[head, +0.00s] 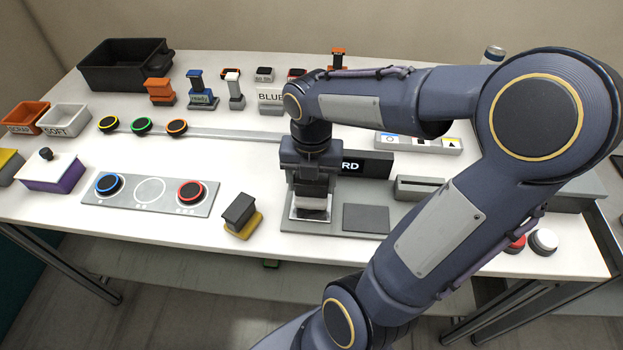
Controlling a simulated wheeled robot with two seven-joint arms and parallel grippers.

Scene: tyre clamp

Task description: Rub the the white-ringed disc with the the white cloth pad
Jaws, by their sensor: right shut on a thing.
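My right gripper (311,183) points down over the grey fixture plate and is shut on a white block, which I take to be the white cloth pad (311,203). The pad sits low over a pale square patch at the left of the plate; whether it touches cannot be told. I cannot make out the white-ringed disc; it may be hidden under the pad and gripper. A grey panel (140,205) holds a blue-ringed disc (109,185), an empty white circle (150,190) and a red-ringed disc (191,192). My left gripper is not in view.
Yellow-, green- and orange-ringed discs lie along a rail (225,133). A grey block with a yellow base (241,216) stands left of the fixture. A black bin (122,68) and small trays (66,119) stand at left. My right arm covers much of the right side.

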